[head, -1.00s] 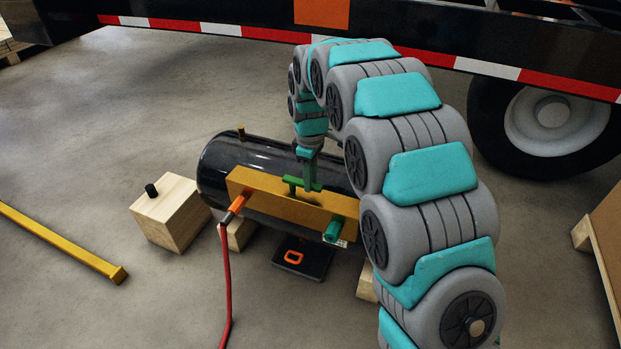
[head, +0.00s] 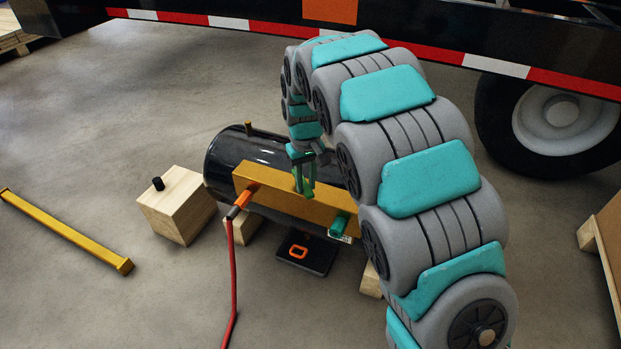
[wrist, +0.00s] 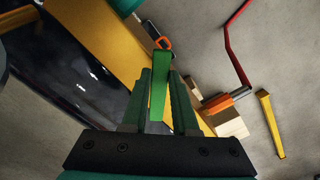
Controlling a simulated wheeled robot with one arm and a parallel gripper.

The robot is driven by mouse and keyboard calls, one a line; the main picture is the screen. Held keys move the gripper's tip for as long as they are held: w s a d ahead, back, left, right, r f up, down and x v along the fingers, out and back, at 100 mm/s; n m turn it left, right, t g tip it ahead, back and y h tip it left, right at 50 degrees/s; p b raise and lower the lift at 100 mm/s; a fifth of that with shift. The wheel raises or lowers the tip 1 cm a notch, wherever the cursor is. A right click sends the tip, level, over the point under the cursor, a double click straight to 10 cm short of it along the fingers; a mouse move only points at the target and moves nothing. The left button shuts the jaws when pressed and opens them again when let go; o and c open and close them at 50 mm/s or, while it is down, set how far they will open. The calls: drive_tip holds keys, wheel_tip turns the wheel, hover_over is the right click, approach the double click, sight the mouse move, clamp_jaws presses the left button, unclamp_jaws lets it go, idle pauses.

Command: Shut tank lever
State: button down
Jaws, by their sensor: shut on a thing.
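The black tank (head: 226,158) lies on its side with a yellow bar (head: 270,197) along its front. My gripper (head: 304,190) reaches down from above onto the middle of this bar. In the wrist view the bright green lever (wrist: 158,92) stands between the two fingers of my gripper (wrist: 160,74), which are shut on it. The lever points along the fingers in that view. In the head view my gripper hides most of the lever, so its exact angle to the bar is hard to tell.
An orange fitting (head: 240,202) with a red hose (head: 233,280) sits at the bar's left end, a teal fitting (head: 342,226) at its right. A wooden block (head: 178,205) and yellow beam (head: 65,231) lie left. A trailer (head: 240,9) stands behind.

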drive_tip(key=shift+s+a+m+p, duration=0.1)
drive_tip(key=shift+a+m+p, duration=0.45)
drive_tip(key=shift+m, duration=1)
drive_tip(key=shift+w+a+m+p, duration=0.15)
drive_tip(key=shift+a+m, duration=0.7)
drive_tip(key=shift+m, duration=0.75)
drive_tip(key=shift+s+a+m+p, duration=0.15)
drive_tip(key=shift+a+m+p, duration=0.4)
drive_tip(key=shift+m, duration=1)
drive_tip(key=shift+a, duration=0.2)
drive_tip(key=c, duration=0.7)
unclamp_jaws()
drive_tip(key=shift+r, duration=0.1)
wheel_tip(320, 180, up, 8)
drive_tip(key=shift+f+b, duration=0.25)
drive_tip(key=shift+b, duration=0.05)
